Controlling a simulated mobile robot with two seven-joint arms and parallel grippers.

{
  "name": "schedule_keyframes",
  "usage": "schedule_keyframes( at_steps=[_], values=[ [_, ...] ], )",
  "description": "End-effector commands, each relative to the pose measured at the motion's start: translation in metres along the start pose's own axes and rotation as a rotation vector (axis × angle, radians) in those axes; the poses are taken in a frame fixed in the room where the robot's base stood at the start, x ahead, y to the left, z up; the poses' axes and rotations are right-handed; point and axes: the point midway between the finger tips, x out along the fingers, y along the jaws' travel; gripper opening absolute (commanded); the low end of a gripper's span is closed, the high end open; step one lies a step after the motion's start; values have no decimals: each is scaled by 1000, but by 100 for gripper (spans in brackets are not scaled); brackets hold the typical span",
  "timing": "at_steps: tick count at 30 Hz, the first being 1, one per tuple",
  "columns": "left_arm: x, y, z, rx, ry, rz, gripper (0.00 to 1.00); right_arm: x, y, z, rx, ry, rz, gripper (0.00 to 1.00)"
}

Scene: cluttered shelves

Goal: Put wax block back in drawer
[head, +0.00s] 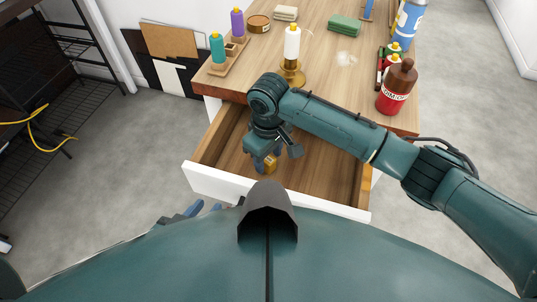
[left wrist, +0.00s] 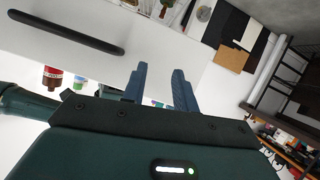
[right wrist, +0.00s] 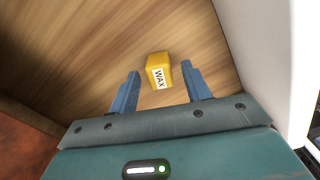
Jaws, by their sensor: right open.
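The yellow wax block (right wrist: 159,71), with a white "WAX" label, is inside the open drawer (head: 320,178) over its wooden floor. My right gripper (head: 262,166) reaches down into the drawer. Its fingers are apart in the right wrist view (right wrist: 160,78), with the block just beyond and between their tips. I cannot tell if they touch it. My left gripper (left wrist: 160,72) is open and empty, outside the drawer, facing its white front with a black handle (left wrist: 65,32).
The wooden tabletop (head: 318,68) above the drawer holds a candle in a brass holder (head: 291,55), a red-brown bottle (head: 397,88), a green block (head: 344,25) and small bottles. A dark rack (head: 75,95) stands at the left. The drawer floor around the block is mostly clear.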

Motion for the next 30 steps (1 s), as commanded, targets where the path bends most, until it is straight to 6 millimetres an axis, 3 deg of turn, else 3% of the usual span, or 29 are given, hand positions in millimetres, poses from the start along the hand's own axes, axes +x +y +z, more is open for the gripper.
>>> schedule_keyframes(
  at_steps=[10,18,30],
  values=[
    [0,4,-9,-8,-13,10,29,-66,0,-1,0,4,1,48],
    [4,5,0,-12,-50,14,29,-111,0,-1,0,3,0,48],
    [7,6,-5,-12,-42,17,29,-120,0,0,1,0,0,48]
  ],
)
